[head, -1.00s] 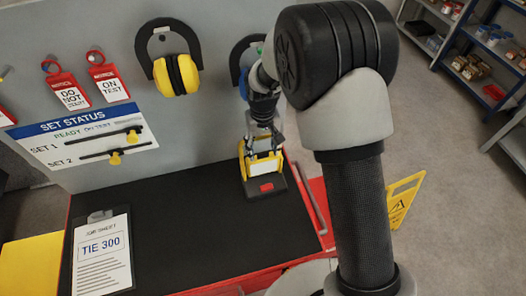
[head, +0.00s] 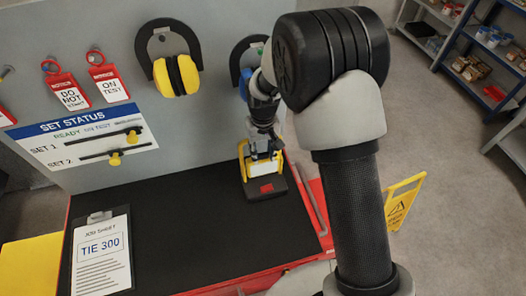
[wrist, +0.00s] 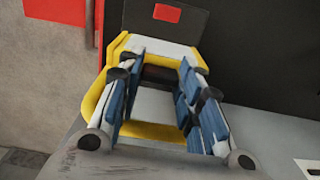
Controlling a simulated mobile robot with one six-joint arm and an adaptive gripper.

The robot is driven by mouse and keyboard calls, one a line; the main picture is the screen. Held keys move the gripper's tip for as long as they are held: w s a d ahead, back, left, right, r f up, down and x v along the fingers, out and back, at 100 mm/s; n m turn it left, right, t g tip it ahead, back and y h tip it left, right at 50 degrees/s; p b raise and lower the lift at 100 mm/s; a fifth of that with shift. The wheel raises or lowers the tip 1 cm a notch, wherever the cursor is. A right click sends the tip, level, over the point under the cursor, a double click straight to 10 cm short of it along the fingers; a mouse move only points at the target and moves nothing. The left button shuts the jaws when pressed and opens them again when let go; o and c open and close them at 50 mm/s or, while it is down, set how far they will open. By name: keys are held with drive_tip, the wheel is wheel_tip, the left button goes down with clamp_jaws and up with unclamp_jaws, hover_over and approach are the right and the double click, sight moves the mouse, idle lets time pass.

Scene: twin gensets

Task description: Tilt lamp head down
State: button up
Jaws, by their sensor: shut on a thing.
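The work lamp stands on the black bench top, with a yellow-framed lamp head (head: 242,160) and a black base (head: 272,187) that has a red patch on its front. In the wrist view the yellow and white lamp head (wrist: 118,46) lies between and around my fingers, with the dark base (wrist: 190,25) beyond it. My gripper (head: 263,153) reaches down onto the lamp head from above. In the wrist view its blue-padded fingers (wrist: 160,72) are shut on the lamp head, one on each side. The fingers hide part of the head, and the hinge cannot be made out.
A grey board (head: 215,120) stands behind the bench, with yellow ear defenders (head: 177,75), red tags and a set status sign. A clipboard (head: 102,255) lies at the left of the bench. The black bench top (head: 185,215) is clear between clipboard and lamp.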

clamp_jaws()
